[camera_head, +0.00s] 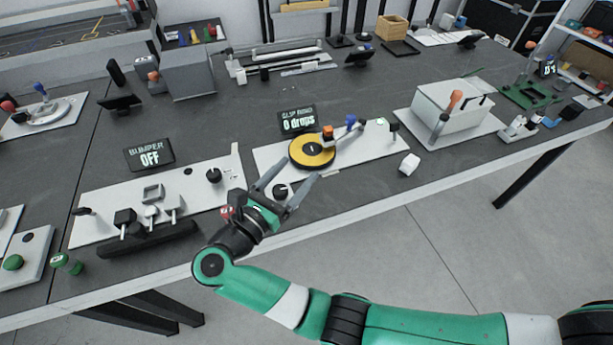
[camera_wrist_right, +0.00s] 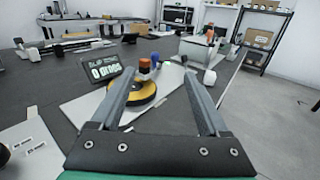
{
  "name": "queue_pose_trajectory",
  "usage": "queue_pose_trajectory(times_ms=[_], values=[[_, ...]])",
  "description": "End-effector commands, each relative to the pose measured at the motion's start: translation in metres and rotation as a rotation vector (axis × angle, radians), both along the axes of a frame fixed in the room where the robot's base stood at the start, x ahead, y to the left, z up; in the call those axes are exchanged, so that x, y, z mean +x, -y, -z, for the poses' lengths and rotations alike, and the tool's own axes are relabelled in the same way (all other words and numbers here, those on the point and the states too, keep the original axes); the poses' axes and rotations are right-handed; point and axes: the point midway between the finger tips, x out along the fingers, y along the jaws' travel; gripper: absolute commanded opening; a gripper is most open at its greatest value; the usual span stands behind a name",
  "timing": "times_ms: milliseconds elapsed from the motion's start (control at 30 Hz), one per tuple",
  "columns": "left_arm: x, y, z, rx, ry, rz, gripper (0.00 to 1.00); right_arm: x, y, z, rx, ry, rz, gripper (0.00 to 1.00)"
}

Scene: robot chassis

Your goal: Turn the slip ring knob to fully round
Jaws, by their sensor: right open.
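The slip ring station is a pale plate (camera_head: 362,142) carrying a yellow and black disc (camera_head: 311,154) with an orange-topped post and a blue-topped part at its rim. In the right wrist view the disc (camera_wrist_right: 142,96) shows between the open fingers; the black knob cannot be made out there. My left gripper is not in view.
A display (camera_head: 297,119) reading "0 drops" stands behind the disc. A bumper panel (camera_head: 100,203) with its "OFF" display (camera_head: 149,154) lies to the left.

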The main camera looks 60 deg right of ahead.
Motion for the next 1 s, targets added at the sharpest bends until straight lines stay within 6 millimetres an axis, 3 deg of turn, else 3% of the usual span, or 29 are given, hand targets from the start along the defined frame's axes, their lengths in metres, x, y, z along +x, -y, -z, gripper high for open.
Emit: queue_pose_trajectory(times_ms=[33,200,467,767,867,967,1000], values=[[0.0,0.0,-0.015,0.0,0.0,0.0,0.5,-0.012,-0.008,-0.011,0.0,-0.002,-0.004,0.78],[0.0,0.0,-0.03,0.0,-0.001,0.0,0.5,-0.044,-0.03,-0.025,0.0,-0.002,-0.003,0.78],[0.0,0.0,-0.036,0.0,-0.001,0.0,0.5,-0.065,-0.044,-0.033,0.0,-0.003,0.0,0.78],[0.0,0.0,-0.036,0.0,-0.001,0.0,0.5,-0.066,-0.044,-0.032,0.0,-0.01,0.0,0.78],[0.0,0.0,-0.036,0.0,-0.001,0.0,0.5,-0.062,-0.044,-0.034,-0.014,-0.095,-0.015,0.78],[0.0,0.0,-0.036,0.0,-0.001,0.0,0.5,-0.034,-0.049,-0.054,-0.13,-0.308,-0.128,0.78],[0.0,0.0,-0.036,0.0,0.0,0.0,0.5,-0.016,-0.054,-0.068,-0.221,-0.422,-0.191,0.78]])
